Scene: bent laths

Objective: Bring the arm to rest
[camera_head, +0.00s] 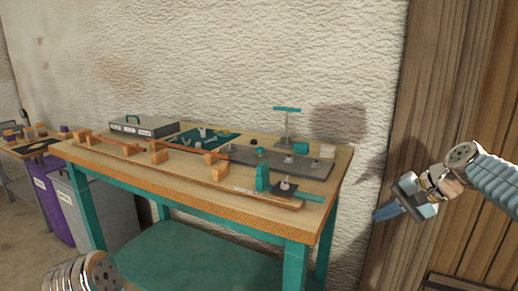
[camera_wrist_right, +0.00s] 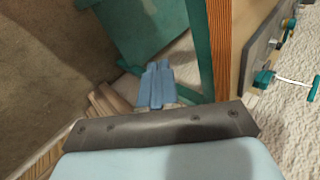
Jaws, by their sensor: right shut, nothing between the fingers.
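My right gripper (camera_head: 387,212) is in the head view at the right, in front of the wooden wall boards and apart from the workbench (camera_head: 215,185). Its light blue fingers are together with nothing between them. In the right wrist view the shut fingers (camera_wrist_right: 157,85) point toward the bench's teal leg and lower shelf. My left arm shows only as a rounded metal link at the bottom left of the head view; its gripper is out of the picture.
On the bench lie a long bent lath (camera_head: 120,143) across wooden blocks, a grey case (camera_head: 145,126), a green mat (camera_head: 185,141) and a dark plate (camera_head: 300,165) with fittings. Bins (camera_head: 95,205) stand at the left. The wooden wall (camera_head: 450,90) is close behind my right arm.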

